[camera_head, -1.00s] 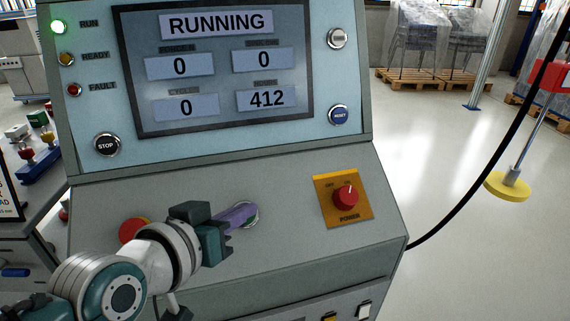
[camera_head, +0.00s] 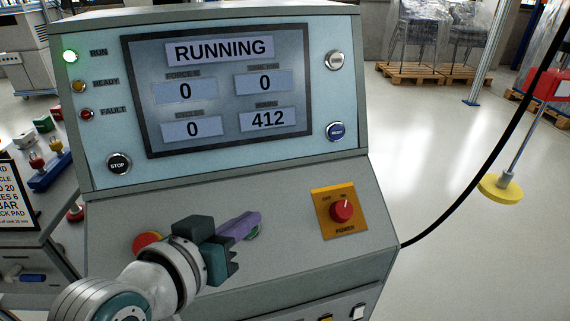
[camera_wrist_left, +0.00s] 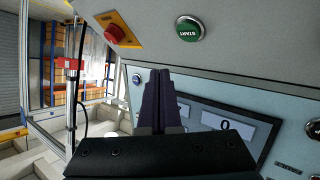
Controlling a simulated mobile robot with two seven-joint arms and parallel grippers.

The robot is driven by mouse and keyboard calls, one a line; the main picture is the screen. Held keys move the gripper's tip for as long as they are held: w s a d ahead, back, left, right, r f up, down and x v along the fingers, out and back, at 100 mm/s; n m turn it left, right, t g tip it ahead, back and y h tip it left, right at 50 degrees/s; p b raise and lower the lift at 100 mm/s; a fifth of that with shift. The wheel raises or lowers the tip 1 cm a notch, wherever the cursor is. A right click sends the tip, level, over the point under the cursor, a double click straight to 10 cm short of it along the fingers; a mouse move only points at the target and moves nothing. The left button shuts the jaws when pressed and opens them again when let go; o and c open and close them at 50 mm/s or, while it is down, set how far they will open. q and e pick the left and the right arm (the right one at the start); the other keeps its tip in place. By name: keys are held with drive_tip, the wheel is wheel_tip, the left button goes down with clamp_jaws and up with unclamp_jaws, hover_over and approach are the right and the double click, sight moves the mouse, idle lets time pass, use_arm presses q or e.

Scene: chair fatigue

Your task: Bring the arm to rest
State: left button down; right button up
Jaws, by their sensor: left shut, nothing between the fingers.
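My left gripper (camera_head: 252,222) is in front of the control console (camera_head: 290,200), over its lower sloped panel. Its purple fingers are together and empty, and they also show in the left wrist view (camera_wrist_left: 160,105). In the head view the fingers partly cover a green button; in the left wrist view this green START button (camera_wrist_left: 190,28) shows whole, apart from the fingertips. The console screen (camera_head: 222,90) reads RUNNING, and the green RUN lamp (camera_head: 70,56) is lit. My right gripper is not in view.
A red power knob (camera_head: 342,211) on a yellow plate sits right of the gripper. A red button (camera_head: 147,241) is partly hidden behind my left wrist. A black cable (camera_head: 470,190) hangs at the right. A side table with a blue rack (camera_head: 50,172) stands left. Floor is open at right.

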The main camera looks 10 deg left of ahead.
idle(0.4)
use_arm(q)
drive_tip(key=s+a+r+m+g+y+p, duration=0.1)
drive_tip(key=s+a+r+g+p, duration=0.2)
drive_tip(key=s, duration=0.5)
drive_tip(key=s+a+r+m+g+y+p, duration=0.1)
drive_tip(key=s+r+g+p, duration=0.15)
drive_tip(key=s+r, duration=0.4)
drive_tip(key=s+a+r+g+y+p, duration=0.15)
drive_tip(key=s+g, duration=0.25)
drive_tip(key=s, duration=0.6)
wheel_tip(320, 180, up, 36)
drive_tip(key=p, duration=3.6)
drive_tip(key=shift+w+r+h+p, duration=0.15)
drive_tip(key=shift+w+h+p, duration=0.15)
drive_tip(key=shift+h+p, duration=0.1)
